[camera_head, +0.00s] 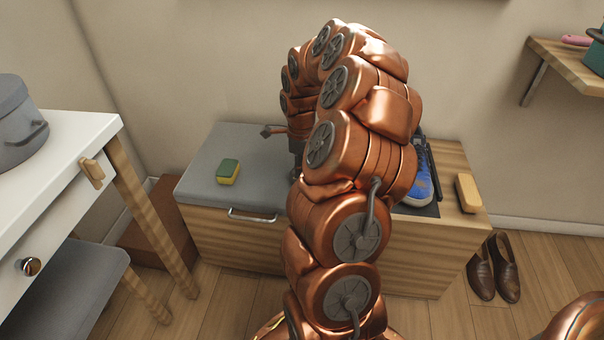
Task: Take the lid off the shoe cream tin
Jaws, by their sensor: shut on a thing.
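My gripper (296,152) shows only as a dark sliver at the left edge of my copper arm, low over the grey-topped bench (205,165). The arm hides most of it. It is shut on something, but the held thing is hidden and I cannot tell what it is. A small brownish piece sticks out to the left of the gripper; I cannot tell what it belongs to. I cannot make out the shoe cream tin or its lid anywhere; the arm covers the middle of the bench.
A yellow-green sponge (228,171) lies on the bench's left part. A blue shoe (422,188) and a wooden block-like thing (468,193) are on its right. Brown shoes (493,267) stand on the floor. A white table (60,150) with a grey pot (18,122) is at left.

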